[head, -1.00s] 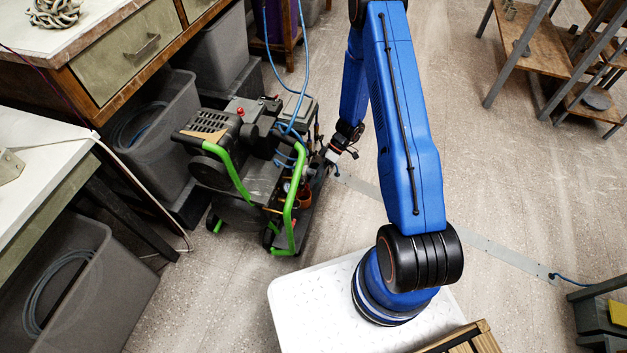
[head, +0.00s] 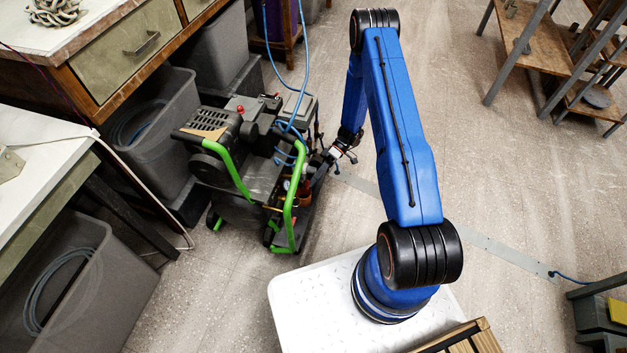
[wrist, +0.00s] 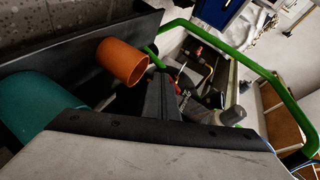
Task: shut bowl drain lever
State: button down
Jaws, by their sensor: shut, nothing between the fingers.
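The machine (head: 240,180) with green tube handles stands on the floor at left of centre in the head view. My gripper (head: 318,180) reaches down at its right side, beside the right green handle. In the wrist view my shut, dark fingers (wrist: 160,95) point towards the machine's inside, with nothing held. An orange cup-like cylinder (wrist: 123,62) is just left of the fingertips. A grey, bottle-like part (wrist: 232,116) and small red-tipped fittings (wrist: 198,50) lie to the right, inside the green handle (wrist: 270,75). I cannot make out the drain lever for certain; contact is unclear.
A teal cylinder (wrist: 40,105) is at left in the wrist view. Blue hoses (head: 295,110) rise from the machine. Grey bins (head: 150,125) and a workbench (head: 110,60) stand to its left. The floor (head: 480,150) right of my arm is clear up to a shelf rack (head: 540,45).

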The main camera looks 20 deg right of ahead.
jog(key=shift+f+g+y, duration=0.25)
jog(key=shift+g+y, duration=0.05)
jog(key=shift+y, duration=0.3)
jog(key=shift+s+a, duration=0.1)
jog(key=shift+f, duration=0.15)
dwell(1.2)
